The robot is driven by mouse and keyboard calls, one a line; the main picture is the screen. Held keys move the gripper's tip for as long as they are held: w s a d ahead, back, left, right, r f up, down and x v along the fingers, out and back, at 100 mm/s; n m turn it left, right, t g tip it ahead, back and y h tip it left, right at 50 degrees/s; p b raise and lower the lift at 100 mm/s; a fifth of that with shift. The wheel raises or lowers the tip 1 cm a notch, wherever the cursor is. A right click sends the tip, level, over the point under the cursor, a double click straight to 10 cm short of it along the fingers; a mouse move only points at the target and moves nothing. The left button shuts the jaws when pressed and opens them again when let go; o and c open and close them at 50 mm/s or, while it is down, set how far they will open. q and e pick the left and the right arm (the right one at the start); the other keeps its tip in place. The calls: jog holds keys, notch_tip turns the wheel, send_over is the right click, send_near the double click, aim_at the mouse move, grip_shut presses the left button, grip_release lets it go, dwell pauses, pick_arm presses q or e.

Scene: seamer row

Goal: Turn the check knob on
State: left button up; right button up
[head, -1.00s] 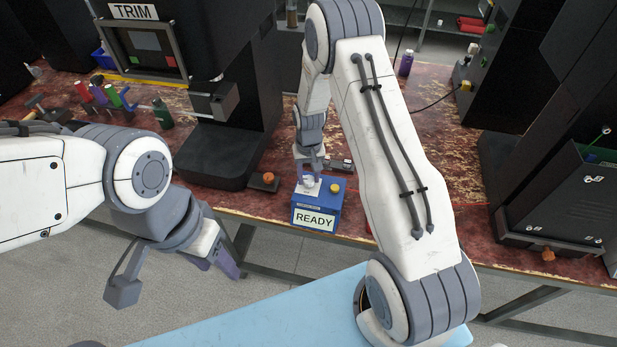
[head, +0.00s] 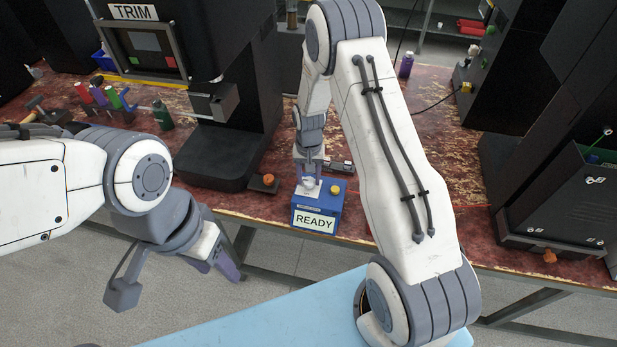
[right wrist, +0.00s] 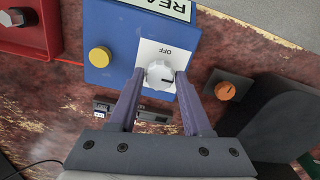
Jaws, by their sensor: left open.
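The check knob (right wrist: 160,75) is a ribbed white dial on a white plate with the word OFF, on a blue box (head: 318,211) marked READY. Its dark pointer mark points right in the right wrist view, not at OFF, which is printed above it. My right gripper (right wrist: 160,73) has one purple finger on each side of the knob, and both tips appear to touch it. In the head view the right gripper (head: 309,175) comes down onto the box top from behind. My left gripper (head: 182,278) is open and empty over the floor in front of the bench.
A yellow button (right wrist: 99,56) is beside the knob plate on the box. An orange knob (right wrist: 225,91) on a dark base and a red box (right wrist: 22,38) flank the blue box. A black machine (head: 220,150) stands to the left.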

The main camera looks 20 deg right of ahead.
aim_at(308, 181)
jog(key=shift+o, duration=1.1)
notch_tip(308, 181, up, 10)
jog(key=b, duration=0.1)
jog(key=shift+r+b, duration=0.25)
jog(key=shift+b, duration=0.1)
jog(key=s+a+r+n, duration=0.5)
jog(key=s+a+r, duration=0.4)
jog(key=s+a, duration=0.25)
jog(key=s+a+r+n, duration=0.1)
jog(key=s+a+n, duration=0.1)
jog(key=s, duration=0.7)
jog(key=s+a+r+n+y, duration=0.1)
jog(key=s+a+r+n, duration=0.1)
jog(key=s+n, duration=0.3)
jog(key=s, duration=0.4)
jog(key=shift+a+r, duration=0.2)
jog(key=shift+a, duration=0.05)
